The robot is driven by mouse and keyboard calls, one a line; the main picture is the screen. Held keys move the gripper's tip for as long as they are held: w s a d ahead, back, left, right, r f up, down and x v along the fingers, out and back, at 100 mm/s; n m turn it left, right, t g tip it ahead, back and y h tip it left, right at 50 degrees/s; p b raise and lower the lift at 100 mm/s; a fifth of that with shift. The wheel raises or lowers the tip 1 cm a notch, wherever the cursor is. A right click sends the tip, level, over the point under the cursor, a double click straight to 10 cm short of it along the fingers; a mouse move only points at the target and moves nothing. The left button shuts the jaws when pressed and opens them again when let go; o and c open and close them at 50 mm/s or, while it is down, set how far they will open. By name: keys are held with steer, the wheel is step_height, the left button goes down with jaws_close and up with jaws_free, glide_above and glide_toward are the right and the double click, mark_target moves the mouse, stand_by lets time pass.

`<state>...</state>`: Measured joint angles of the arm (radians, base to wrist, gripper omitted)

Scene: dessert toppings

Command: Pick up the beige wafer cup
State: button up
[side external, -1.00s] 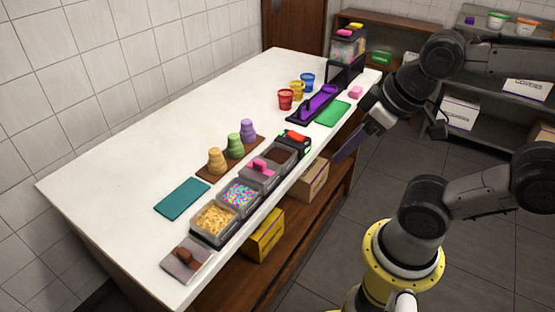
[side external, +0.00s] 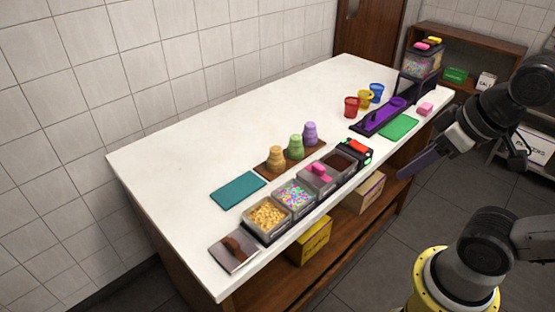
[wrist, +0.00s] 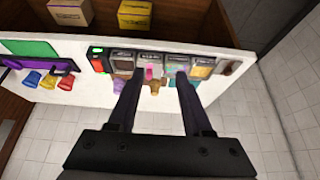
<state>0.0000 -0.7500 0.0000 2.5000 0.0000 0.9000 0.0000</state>
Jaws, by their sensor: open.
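The beige wafer cup (side external: 276,159) stands on a brown board (side external: 263,168) on the white counter, at the near end of a row with a green cup (side external: 295,147) and a purple cup (side external: 310,133). My gripper (side external: 418,164) is open and empty, off the counter's right edge and well away from the cups. In the wrist view, the beige cup (wrist: 156,87) shows between my open fingers (wrist: 158,80), some distance beyond them. The purple cup (wrist: 118,86) is left of the left finger; the green cup is mostly hidden by that finger.
Topping bins (side external: 295,196) line the counter's front edge beside the cups. A teal mat (side external: 238,190) lies left of them. Red (side external: 352,107), yellow and blue cups, a purple tray (side external: 380,117) and a green mat (side external: 398,127) are farther back. The counter's left part is clear.

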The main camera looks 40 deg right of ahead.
steer(key=shift+o, duration=0.2)
steer(key=o, duration=0.5)
